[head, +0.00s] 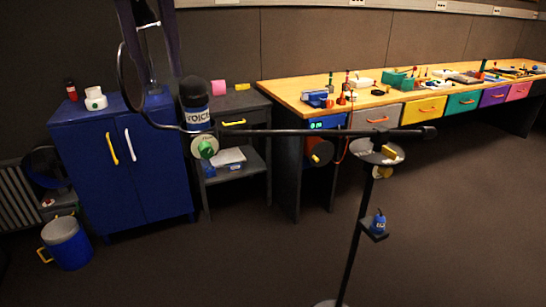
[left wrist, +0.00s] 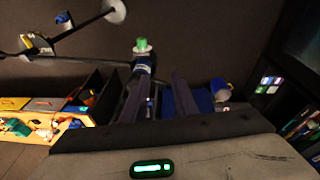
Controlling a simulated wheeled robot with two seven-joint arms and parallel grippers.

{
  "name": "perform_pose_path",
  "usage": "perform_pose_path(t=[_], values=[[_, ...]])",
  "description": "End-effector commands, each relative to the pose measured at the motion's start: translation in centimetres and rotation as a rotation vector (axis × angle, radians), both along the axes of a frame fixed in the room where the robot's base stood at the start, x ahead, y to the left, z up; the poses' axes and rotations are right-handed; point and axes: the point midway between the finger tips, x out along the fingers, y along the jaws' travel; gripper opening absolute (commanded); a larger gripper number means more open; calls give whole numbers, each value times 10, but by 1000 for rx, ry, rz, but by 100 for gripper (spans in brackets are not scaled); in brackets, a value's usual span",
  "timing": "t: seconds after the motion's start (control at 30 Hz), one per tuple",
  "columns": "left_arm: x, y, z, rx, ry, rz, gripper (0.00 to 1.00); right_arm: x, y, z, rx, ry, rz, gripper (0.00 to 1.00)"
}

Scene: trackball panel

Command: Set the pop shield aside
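The pop shield (head: 119,80) is a thin dark hoop at the upper left of the head view. A curved neck (head: 160,124) runs from its lower edge towards the microphone (head: 194,100), which has a VOICE label and hangs at the end of a boom (head: 300,132). My left gripper (head: 166,84) reaches down from the top, overlapping the hoop's right side; whether it touches is unclear. Its two dark fingers stand apart in the left wrist view (left wrist: 157,95), with nothing clearly held. The microphone (left wrist: 145,65) shows beyond them. I cannot make out the hoop there. My right gripper is not in view.
A stand (head: 352,235) carries the boom. A blue cabinet (head: 150,185) is at the left, with a grey shelf unit (head: 240,105) beside it. A long wooden workbench (head: 290,93) with many items is at the right. Open floor (head: 450,220) lies at the lower right.

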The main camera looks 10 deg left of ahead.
Motion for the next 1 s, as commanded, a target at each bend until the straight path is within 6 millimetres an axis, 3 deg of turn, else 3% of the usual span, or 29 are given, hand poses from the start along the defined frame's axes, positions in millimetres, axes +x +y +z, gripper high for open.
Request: perform_pose_path(t=[0.5,1.0], values=[[10,-78,-72,-205,105,-49,27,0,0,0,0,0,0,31],[-1,-151,-128,-425,240,-48,27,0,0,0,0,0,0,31]])
